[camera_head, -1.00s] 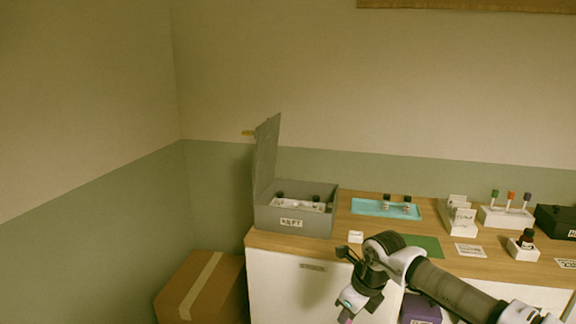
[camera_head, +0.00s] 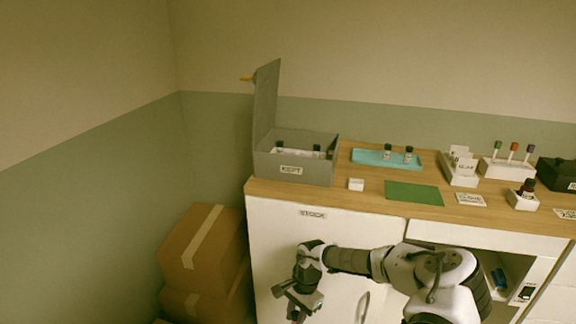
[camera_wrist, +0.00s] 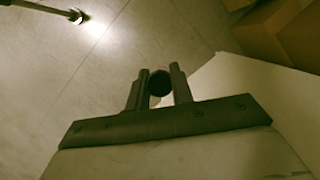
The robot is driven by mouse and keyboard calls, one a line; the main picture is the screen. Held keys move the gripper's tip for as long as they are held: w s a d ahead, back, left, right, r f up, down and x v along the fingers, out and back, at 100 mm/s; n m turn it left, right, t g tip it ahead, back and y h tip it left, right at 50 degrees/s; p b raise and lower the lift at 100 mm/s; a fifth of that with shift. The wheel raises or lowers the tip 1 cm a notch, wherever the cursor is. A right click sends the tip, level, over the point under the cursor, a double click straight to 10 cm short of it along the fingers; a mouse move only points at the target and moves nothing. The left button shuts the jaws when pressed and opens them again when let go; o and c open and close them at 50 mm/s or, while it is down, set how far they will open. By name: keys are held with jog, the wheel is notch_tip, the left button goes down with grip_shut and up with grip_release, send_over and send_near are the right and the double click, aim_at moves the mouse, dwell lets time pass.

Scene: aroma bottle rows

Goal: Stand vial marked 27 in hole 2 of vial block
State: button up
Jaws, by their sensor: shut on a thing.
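My gripper (camera_head: 297,301) hangs low in front of the white cabinet, below the worktop. In the wrist view its fingers (camera_wrist: 160,92) are shut on a small dark, round-ended thing (camera_wrist: 160,82), seen end-on; no number is readable. A dark-capped vial (camera_head: 387,151) and another (camera_head: 408,154) stand on the turquoise tray (camera_head: 372,161). Two dark caps show inside the open grey box (camera_head: 292,170), labelled KEPT, around a pale insert (camera_head: 296,152). I cannot tell which thing is the vial block, nor read any vial's number.
The wooden worktop (camera_head: 350,204) carries a small white block (camera_head: 356,184), a green mat (camera_head: 414,193), a card holder, a rack of coloured-capped tubes (camera_head: 507,168), a brown bottle (camera_head: 527,188) and a black box (camera_head: 557,173). Cardboard boxes (camera_head: 203,245) stand left of the cabinet.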

notch_tip(320, 180, down, 11)
jog(key=s+a+n+g+h+b, duration=0.1)
jog(key=s+a+n+h, duration=0.1)
jog(key=n, duration=0.7)
jog(key=shift+r, duration=0.15)
jog(key=shift+w+d, duration=0.1)
jog(key=shift+w, duration=0.05)
